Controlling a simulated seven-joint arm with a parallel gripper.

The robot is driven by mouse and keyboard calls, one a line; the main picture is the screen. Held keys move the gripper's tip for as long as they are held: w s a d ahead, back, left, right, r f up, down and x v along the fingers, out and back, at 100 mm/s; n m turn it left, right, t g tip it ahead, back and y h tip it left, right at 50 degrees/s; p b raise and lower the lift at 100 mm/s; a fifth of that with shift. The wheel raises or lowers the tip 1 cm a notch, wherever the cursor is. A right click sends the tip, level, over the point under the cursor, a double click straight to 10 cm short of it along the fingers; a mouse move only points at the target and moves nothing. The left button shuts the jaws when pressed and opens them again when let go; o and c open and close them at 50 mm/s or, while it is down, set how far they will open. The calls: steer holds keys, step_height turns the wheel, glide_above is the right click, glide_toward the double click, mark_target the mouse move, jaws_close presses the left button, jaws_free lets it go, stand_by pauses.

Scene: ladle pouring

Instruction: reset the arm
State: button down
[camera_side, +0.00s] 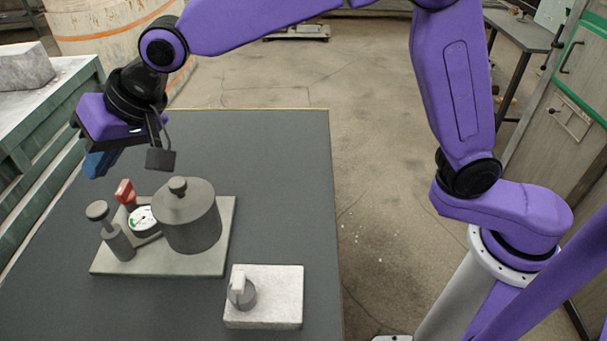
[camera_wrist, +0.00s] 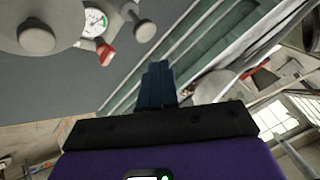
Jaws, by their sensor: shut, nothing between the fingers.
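My gripper (camera_side: 97,164) is at the upper left in the side view, above the table's left part and behind the apparatus. Its blue fingers (camera_wrist: 158,84) are together and empty in the wrist view. The apparatus stands on a pale base plate (camera_side: 115,262): a grey lidded pot (camera_side: 192,222), a round dial gauge (camera_side: 143,219), a red handle (camera_side: 125,192) and a grey post with a round knob (camera_side: 97,211). In the wrist view the gauge (camera_wrist: 95,22), red handle (camera_wrist: 105,52) and pot lid knob (camera_wrist: 37,40) show at the upper left. My gripper touches none of them.
A pale block (camera_side: 275,297) with a grey knob (camera_side: 241,291) sits at the front right of the dark table (camera_side: 290,180). The table's back right part is clear. A green bench (camera_side: 50,115) stands along the left, bearing a stone block (camera_side: 24,67).

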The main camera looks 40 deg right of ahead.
steer(key=s+d+f+n+g+h, duration=0.1)
steer(key=s+d+f+n+h, duration=0.1)
steer(key=s+d, duration=0.7)
steer(key=s+d+f+n+g+h, duration=0.2)
steer(key=s+d+f+n, duration=0.2)
steer(key=s+d, duration=0.6)
steer(key=s+d+f+n+g+h, duration=0.2)
steer(key=s+d, duration=0.8)
steer(key=d, duration=1.2)
steer(key=f+n, duration=0.1)
steer(key=n, duration=0.1)
steer(key=shift+f+n, duration=0.3)
steer(key=shift+f, duration=0.05)
steer(key=shift+w, duration=0.1)
